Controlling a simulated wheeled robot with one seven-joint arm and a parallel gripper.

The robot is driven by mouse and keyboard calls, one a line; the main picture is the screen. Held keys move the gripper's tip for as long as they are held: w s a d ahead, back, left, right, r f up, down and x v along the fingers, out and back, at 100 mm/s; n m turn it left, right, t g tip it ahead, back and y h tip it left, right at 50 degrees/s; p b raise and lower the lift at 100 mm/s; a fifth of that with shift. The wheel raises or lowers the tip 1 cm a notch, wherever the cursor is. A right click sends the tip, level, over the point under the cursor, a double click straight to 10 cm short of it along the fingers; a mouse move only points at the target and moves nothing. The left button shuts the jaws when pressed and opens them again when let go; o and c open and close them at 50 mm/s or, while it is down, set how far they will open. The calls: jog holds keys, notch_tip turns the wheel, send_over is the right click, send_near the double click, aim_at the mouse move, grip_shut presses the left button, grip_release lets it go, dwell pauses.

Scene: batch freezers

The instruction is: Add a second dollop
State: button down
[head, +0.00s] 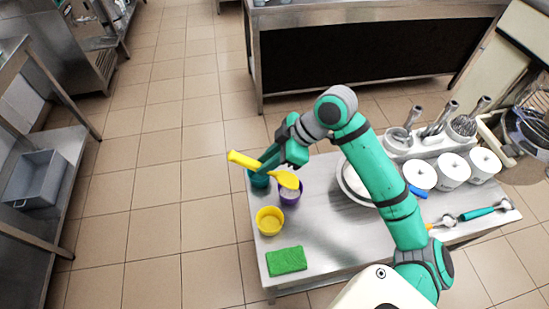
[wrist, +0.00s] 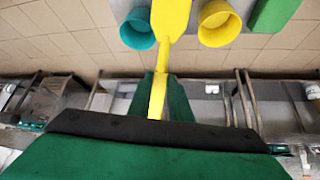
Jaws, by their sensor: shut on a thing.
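My gripper (head: 266,163) is shut on a yellow spoon (head: 287,179), held above the left end of the steel table. Its bowl is tilted over a purple cup (head: 291,197), which has pale content showing inside. I cannot tell whether the spoon touches the cup or carries anything. A teal cup (head: 258,180) stands just left of the purple one, and a yellow cup (head: 270,221) stands in front. In the wrist view the yellow spoon (wrist: 170,18) hides the purple cup, between the teal cup (wrist: 137,30) and the yellow cup (wrist: 219,26).
A green sponge (head: 287,260) lies at the table's front left. A white bowl (head: 350,184) is partly behind my arm. White lidded tubs (head: 453,167), utensil holders (head: 398,143) and a teal-handled scoop (head: 484,212) are at the right. Bare tabletop (head: 345,235) lies between.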

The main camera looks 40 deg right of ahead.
aim_at(253, 162)
jog(key=shift+w+a+f+g+h, duration=0.4)
jog(key=shift+w+a+g+h, duration=0.1)
jog(key=shift+g, duration=0.1)
jog(key=w+f+g+h, duration=0.1)
jog(key=w+a+f+g+h, duration=0.1)
jog(key=g+h, duration=0.1)
jog(key=shift+a+f, duration=0.15)
jog(key=shift+a, duration=0.1)
jog(key=shift+s+r, duration=0.3)
jog(key=shift+r, duration=0.2)
jog(key=shift+w, duration=0.1)
